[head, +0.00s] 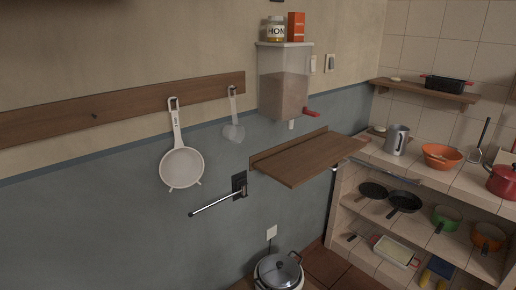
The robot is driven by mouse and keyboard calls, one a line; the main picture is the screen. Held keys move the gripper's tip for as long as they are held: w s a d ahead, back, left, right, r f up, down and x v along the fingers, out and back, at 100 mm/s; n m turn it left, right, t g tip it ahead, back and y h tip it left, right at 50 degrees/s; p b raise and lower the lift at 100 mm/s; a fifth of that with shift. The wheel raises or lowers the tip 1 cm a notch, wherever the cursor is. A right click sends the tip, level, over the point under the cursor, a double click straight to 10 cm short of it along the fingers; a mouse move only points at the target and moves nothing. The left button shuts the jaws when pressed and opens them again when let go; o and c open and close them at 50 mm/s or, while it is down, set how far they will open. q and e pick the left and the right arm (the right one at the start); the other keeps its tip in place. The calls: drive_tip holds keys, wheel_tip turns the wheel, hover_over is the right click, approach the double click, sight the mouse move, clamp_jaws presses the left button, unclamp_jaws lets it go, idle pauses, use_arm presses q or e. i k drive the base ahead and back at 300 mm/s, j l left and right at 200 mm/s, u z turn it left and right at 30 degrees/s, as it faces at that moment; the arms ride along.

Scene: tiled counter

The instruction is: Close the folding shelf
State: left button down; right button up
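The folding shelf is a brown wooden board (310,160) on the blue-grey wall in the middle of the head view. It stands out roughly level from a wooden strip along the wall. Its top is bare. Neither of my grippers shows in the head view. The underside of the shelf and any hinge or bracket below it are hidden.
A dispenser (284,90) with a red tap hangs above the shelf. Left of it are a metal bar (218,203) and a hanging strainer (182,166). A lidded pot (279,271) stands below. The tiled counter (425,172) is close on the right.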

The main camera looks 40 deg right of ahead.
sight(292, 167)
drive_tip(key=z, duration=1.85)
drive_tip(key=i+l, duration=0.15)
drive_tip(key=i, duration=0.35)
drive_tip(key=i+l, duration=0.1)
drive_tip(key=i, duration=0.45)
